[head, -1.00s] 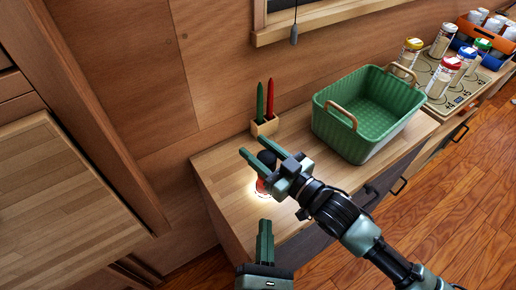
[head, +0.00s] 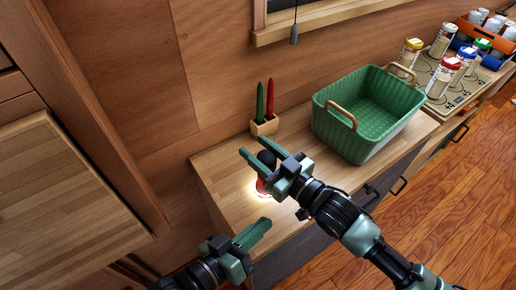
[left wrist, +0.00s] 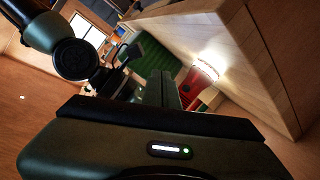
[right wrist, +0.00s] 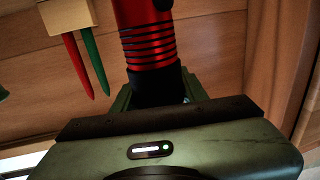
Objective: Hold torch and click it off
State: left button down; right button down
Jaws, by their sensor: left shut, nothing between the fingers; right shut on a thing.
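The torch (head: 264,187) is red with a black end and stands head down over the wooden counter, its light glowing on the surface. My right gripper (head: 255,148) is shut on the torch's black end. The right wrist view shows the ribbed red torch (right wrist: 147,40) rising from between the fingers. My left gripper (head: 258,232) is shut and empty, in front of and below the torch near the counter's front edge. In the left wrist view the lit torch (left wrist: 198,88) appears just beyond the left fingers.
A green basket (head: 350,128) stands right of the torch. A small wooden holder (head: 264,127) with a green and a red pointed item stands behind it. Several jars (head: 442,78) stand farther right. The counter's left part (head: 222,170) is clear.

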pick_arm(q)
jog(key=shift+s+d+f+m+g, duration=0.15)
jog(key=shift+s+f+m+g, duration=0.25)
jog(key=shift+s+f+m, duration=0.15)
jog(key=shift+w+f, duration=0.1)
jog(key=shift+w, duration=4.2)
jog(key=shift+w, duration=0.1)
jog(key=shift+w, duration=0.35)
jog(key=shift+w, duration=0.2)
jog(key=shift+s, duration=0.65)
jog(key=shift+s, duration=0.1)
